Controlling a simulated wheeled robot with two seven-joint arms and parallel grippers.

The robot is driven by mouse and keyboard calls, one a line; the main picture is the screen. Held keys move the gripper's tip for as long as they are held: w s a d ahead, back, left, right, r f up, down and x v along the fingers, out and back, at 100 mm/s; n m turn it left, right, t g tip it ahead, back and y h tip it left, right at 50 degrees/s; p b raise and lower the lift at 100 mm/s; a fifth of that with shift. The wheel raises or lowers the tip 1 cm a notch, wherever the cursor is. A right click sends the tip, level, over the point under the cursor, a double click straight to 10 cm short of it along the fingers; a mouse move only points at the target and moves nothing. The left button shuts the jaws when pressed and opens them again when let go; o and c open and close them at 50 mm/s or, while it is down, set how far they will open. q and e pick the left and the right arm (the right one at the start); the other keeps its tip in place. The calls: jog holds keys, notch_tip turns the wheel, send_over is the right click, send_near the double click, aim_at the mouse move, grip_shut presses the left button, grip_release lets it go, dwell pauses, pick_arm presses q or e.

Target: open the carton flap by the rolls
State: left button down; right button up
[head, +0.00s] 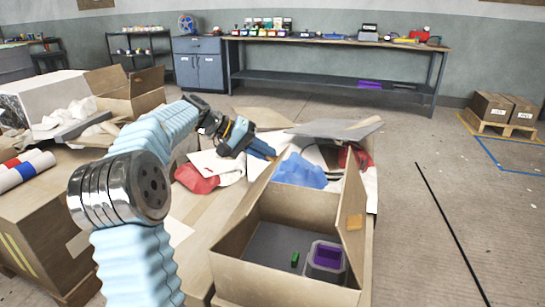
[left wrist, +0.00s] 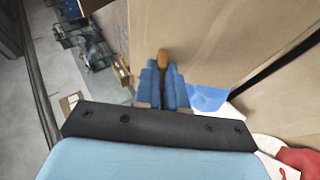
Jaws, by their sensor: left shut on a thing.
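The open carton (head: 290,272) stands at the front of the table, with a green piece (head: 295,259) and a grey bin with purple inside (head: 326,258) in it. Its right flap (head: 353,190) stands up and bears an orange tab (head: 355,222). Its left flap (head: 243,204) slants up toward my left gripper (head: 269,153). In the left wrist view the blue fingers (left wrist: 162,84) are shut on a small brown tab (left wrist: 164,57) beside a cardboard panel (left wrist: 215,40). The flap edge at the fingertips is partly hidden. White, red and blue rolls (head: 24,170) lie at the far left. My right gripper is out of view.
A blue cloth (head: 300,171) and a red cloth (head: 196,180) lie behind and left of the carton. Another open carton (head: 132,95) and crumpled white material stand at the back left.

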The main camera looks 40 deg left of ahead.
pick_arm(q)
jog(key=shift+s+a+r, duration=0.2)
jog(key=shift+a, duration=0.35)
jog(key=shift+s+a, duration=0.15)
jog(key=shift+a, duration=0.3)
jog(key=c, duration=1.2)
grip_release()
jog(key=shift+a+f, duration=0.1)
jog(key=shift+a, duration=0.05)
jog(key=p+v, duration=0.2)
jog(key=v, duration=1.1)
jog(key=shift+s+a+r, duration=0.2)
jog(key=shift+s, duration=0.05)
